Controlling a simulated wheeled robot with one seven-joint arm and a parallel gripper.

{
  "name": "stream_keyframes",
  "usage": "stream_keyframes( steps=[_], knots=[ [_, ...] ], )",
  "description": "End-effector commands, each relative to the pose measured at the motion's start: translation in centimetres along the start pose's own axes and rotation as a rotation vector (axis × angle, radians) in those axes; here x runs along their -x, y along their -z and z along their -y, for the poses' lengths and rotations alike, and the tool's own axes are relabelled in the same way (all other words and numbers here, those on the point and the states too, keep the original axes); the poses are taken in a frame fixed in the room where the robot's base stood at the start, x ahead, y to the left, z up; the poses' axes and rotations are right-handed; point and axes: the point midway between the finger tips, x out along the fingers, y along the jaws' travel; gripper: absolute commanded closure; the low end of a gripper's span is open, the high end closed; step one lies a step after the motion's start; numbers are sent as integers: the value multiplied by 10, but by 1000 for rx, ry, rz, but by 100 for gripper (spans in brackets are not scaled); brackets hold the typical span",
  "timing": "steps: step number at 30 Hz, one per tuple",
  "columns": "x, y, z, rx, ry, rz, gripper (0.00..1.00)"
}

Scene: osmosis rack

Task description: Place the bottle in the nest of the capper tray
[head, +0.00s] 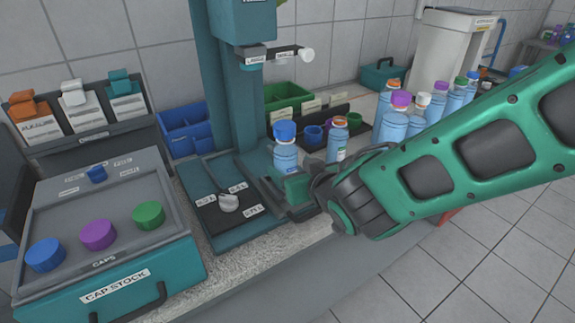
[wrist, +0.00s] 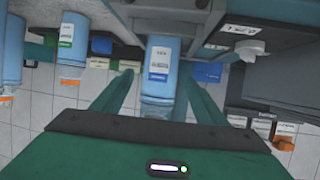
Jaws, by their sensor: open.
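A light blue bottle (head: 286,158) with a blue cap stands upright at the right side of the capper, and its lower end is hidden behind my gripper. My gripper (head: 297,188) is open beside it. In the wrist view the bottle (wrist: 161,72) lies between the two spread fingers of my gripper (wrist: 158,92), with a gap visible on each side. The capper tray (head: 233,239) is a dark, teal-edged tray with white labels and a small white knob, below the capper column. I cannot tell whether the bottle's base sits in the nest.
The capper head (head: 268,56) and its arm overhang the tray. The cap stock box (head: 110,235) with several coloured caps stands at the left. More bottles (head: 392,127) crowd behind my arm. Blue bins (head: 187,130) and a green bin (head: 287,96) stand at the back.

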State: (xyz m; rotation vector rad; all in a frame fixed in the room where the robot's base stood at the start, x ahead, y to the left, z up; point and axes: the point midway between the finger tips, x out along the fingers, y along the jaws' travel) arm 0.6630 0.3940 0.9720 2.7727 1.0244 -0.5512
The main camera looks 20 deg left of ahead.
Motion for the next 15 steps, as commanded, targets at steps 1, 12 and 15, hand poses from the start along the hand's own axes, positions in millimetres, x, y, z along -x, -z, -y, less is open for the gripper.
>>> stream_keyframes(
  steps=[1,12,15],
  knots=[
    [11,1,0,1,1,-2,34],
    [65,1,0,0,0,-1,34],
    [72,0,0,0,0,0,34]
  ],
)
